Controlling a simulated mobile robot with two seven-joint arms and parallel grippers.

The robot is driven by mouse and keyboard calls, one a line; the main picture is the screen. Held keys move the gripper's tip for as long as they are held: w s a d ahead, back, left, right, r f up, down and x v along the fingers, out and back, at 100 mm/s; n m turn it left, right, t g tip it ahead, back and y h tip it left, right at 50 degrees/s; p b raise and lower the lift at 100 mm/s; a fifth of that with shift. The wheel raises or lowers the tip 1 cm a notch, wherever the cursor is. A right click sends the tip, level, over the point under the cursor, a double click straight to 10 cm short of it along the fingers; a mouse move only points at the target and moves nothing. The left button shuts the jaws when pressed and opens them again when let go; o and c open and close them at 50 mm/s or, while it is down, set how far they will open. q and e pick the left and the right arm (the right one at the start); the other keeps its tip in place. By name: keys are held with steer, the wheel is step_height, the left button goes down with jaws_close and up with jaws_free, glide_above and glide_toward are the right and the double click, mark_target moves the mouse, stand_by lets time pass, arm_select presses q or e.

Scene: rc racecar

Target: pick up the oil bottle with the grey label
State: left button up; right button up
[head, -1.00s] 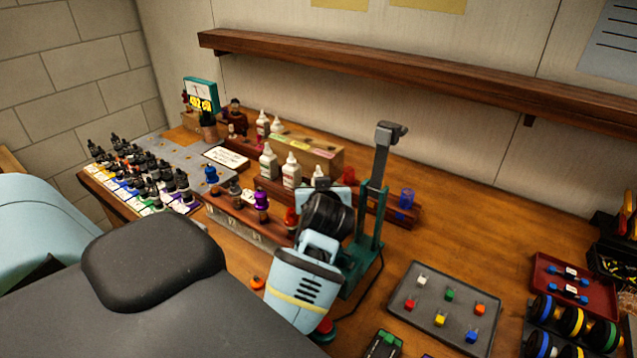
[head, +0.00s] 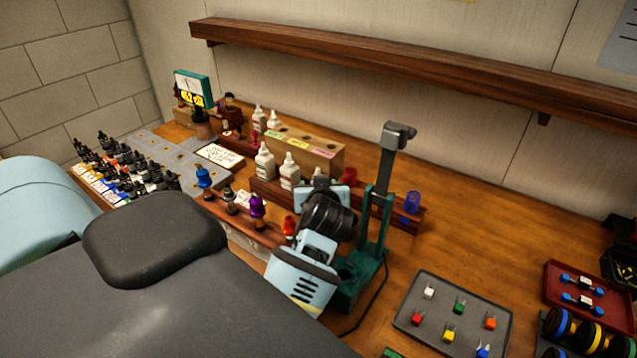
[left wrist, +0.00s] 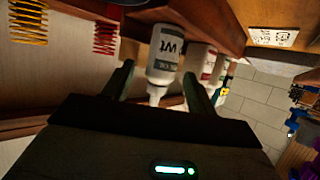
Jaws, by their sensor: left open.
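The oil bottle with the grey label (left wrist: 166,52) is white and shows upside down in the left wrist view, its nozzle pointing toward my palm. My left gripper (left wrist: 158,71) is open, with one finger on each side of the bottle's lower part in the picture. I cannot tell whether a finger touches it. In the head view my left gripper (head: 326,208) is at the wooden bottle rack (head: 265,188), and its fingers and most of this bottle are hidden behind the wrist. My right gripper is not in view.
Two white bottles, (head: 264,164) and (head: 289,172), stand just left of the gripper. A green stand (head: 378,215) rises close on its right. Dropper bottles (head: 258,208) line the front rack. A grey parts tray (head: 420,335) lies right, and a shelf (head: 400,65) hangs above.

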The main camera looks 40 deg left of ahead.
arm_select(q)
steer(key=shift+w+a+f, duration=0.15)
steer(key=shift+w+a, duration=0.1)
steer(key=shift+s+d, duration=0.15)
steer(key=shift+s, duration=0.1)
steer(key=shift+c, duration=1.3)
steer(key=c, duration=0.8)
step_height(320, 180, up, 10)
steer(key=shift+r, duration=0.15)
